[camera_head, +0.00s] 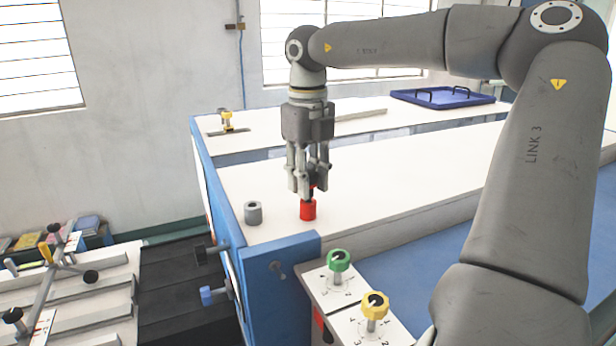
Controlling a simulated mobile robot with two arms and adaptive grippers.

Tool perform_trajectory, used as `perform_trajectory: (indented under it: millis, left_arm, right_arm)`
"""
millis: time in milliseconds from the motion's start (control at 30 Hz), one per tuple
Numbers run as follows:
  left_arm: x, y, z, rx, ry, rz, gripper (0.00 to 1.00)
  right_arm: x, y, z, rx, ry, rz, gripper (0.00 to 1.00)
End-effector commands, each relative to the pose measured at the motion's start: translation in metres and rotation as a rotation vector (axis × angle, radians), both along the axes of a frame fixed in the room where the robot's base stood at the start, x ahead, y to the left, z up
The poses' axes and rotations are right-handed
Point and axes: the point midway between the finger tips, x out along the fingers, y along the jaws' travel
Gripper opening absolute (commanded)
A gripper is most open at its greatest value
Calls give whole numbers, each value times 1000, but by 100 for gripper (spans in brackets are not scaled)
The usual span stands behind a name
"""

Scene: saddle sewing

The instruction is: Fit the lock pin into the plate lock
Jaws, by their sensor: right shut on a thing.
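My right gripper (308,188) points straight down over the white table top and is shut on a small dark and red piece between its fingertips, most likely the lock pin. A red cylinder (308,211) is directly below the fingertips, on or just above the table. I cannot tell whether the held piece and this cylinder are one thing. A grey cylinder (253,213) with a dark hole in its top stands upright to the left, apart from the gripper. I cannot tell which thing is the plate lock. My left gripper is not in view.
A yellow clamp-like part (228,122) stands on a flat dark strip at the back left. A blue tray (442,97) with black handles lies at the back right. Green (339,260) and yellow (375,305) knobs stand in front. The white top right of the gripper is clear.

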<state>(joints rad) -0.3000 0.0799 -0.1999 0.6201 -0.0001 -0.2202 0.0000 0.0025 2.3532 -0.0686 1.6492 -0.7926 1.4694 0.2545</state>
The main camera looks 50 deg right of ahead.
Motion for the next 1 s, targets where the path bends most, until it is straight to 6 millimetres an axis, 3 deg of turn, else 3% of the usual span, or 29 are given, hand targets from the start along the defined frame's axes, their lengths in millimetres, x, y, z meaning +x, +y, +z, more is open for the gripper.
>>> perform_trajectory:
  millis: [733, 767, 933, 1000]
  left_arm:
    - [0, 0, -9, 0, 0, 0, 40]
    - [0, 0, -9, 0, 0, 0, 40]
    - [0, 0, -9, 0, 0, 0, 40]
    - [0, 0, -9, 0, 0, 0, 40]
  right_arm:
    - [0, 0, -14, 2, 3, 0, 0]
    - [0, 0, -14, 2, 3, 0, 30]
    - [0, 0, -14, 1, 2, 0, 52]
    - [0, 0, -14, 0, 2, 0, 54]
